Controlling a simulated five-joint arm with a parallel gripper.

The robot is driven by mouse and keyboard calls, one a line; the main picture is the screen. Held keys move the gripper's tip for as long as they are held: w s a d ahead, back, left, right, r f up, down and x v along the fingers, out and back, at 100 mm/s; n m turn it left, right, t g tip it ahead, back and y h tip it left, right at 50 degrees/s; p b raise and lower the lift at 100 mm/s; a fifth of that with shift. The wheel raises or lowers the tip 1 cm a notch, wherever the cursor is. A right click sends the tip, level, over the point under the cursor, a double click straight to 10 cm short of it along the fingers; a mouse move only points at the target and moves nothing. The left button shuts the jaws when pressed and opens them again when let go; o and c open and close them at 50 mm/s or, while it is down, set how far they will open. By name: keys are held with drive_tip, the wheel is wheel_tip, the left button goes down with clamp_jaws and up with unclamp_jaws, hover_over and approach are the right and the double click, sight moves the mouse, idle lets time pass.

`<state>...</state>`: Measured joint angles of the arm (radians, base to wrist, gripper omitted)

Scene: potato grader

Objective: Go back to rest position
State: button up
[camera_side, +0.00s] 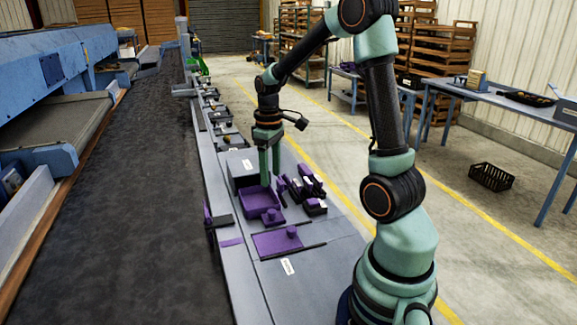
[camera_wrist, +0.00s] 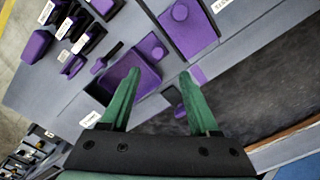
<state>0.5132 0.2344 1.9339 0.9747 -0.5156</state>
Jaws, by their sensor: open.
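My gripper (camera_side: 270,165) has green fingers pointing down over the grey work shelf beside the dark belt. In the side view its tips are at or just above a purple tray (camera_side: 262,202); I cannot tell whether they touch it. In the wrist view the two fingers of my gripper (camera_wrist: 156,88) stand wide apart with nothing between them. The purple tray (camera_wrist: 128,72) lies beyond the left finger there, partly hidden by it.
A flat purple plate with a knob (camera_side: 277,243) lies nearer on the shelf. Several purple and black blocks (camera_side: 308,187) stand right of the tray. The dark belt (camera_side: 125,200) runs along the left. A black crate (camera_side: 492,177) sits on the floor near a blue table.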

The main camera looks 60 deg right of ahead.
drive_tip(key=shift+r, duration=0.3)
drive_tip(key=s+a+r+t, duration=0.2)
drive_tip(key=a+r, duration=0.3)
drive_tip(key=a, duration=0.4)
drive_tip(key=s+a+r+t, duration=0.3)
drive_tip(key=a+r, duration=0.1)
drive_tip(key=a, duration=0.6)
drive_tip(key=shift+r+t, duration=0.3)
drive_tip(key=shift+r, duration=0.1)
